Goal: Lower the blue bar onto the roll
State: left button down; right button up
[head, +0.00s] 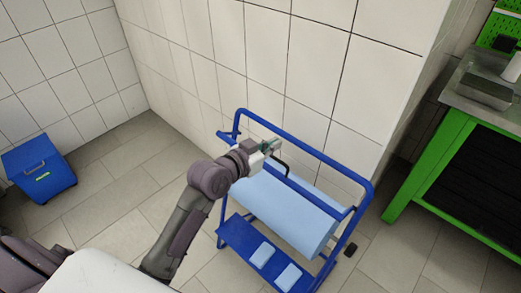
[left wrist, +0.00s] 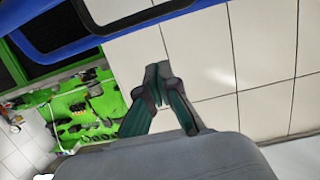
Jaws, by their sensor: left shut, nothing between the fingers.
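The light-blue roll (head: 292,215) lies in a blue tubular stand (head: 362,205) against the tiled wall. A blue bar (head: 322,196) runs along the upper back side of the roll, below the stand's top rail; I cannot tell whether it touches the roll. My left gripper (head: 272,147) is at the stand's upper left, above the roll's left end, next to a black bent handle (head: 284,167). In the left wrist view its green fingers (left wrist: 158,78) are together with nothing between them. My right gripper is not in view.
Blue tubing (left wrist: 110,35) crosses the top of the left wrist view. A blue shelf (head: 245,244) with light-blue packs sits low on the stand. A green workbench (head: 428,163) stands at right, a blue bin (head: 38,168) at left. Floor between bin and stand is clear.

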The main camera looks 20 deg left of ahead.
aim_at(272, 168)
pick_arm(q)
jog(key=f, duration=0.1)
jog(key=w+f, duration=0.1)
jog(key=shift+w+d+f, duration=0.1)
jog(key=shift+d+f, duration=0.1)
jog(key=shift+f, duration=0.2)
jog(key=shift+s+a+f, duration=0.2)
jog(key=shift+s+f, duration=0.25)
jog(key=shift+s, duration=0.05)
jog(key=shift+f, duration=0.15)
jog(key=shift+f, duration=0.1)
